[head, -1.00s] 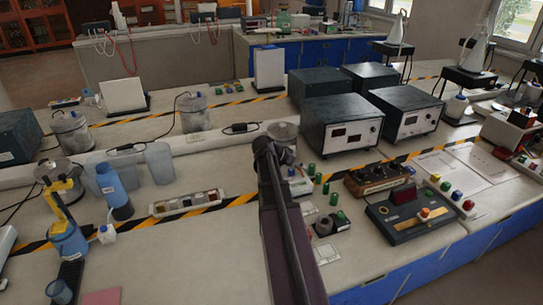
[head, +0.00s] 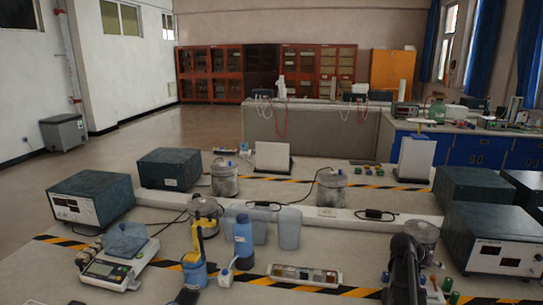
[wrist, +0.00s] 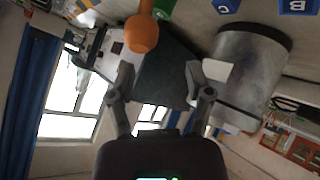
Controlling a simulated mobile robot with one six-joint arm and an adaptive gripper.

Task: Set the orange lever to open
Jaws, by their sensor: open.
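In the wrist view, an orange piece with a rounded end (wrist: 141,34) shows at the top, beyond my gripper (wrist: 160,73). It may be the orange lever; its base and its setting cannot be made out. My gripper is open, its two fingers wide apart with nothing between their tips. The orange piece lies beyond and above the left finger in the picture, apart from it.
The wrist view shows a grey metal cylinder (wrist: 248,65) beyond the right finger, a green piece (wrist: 164,8) and blue lettered blocks (wrist: 297,6).

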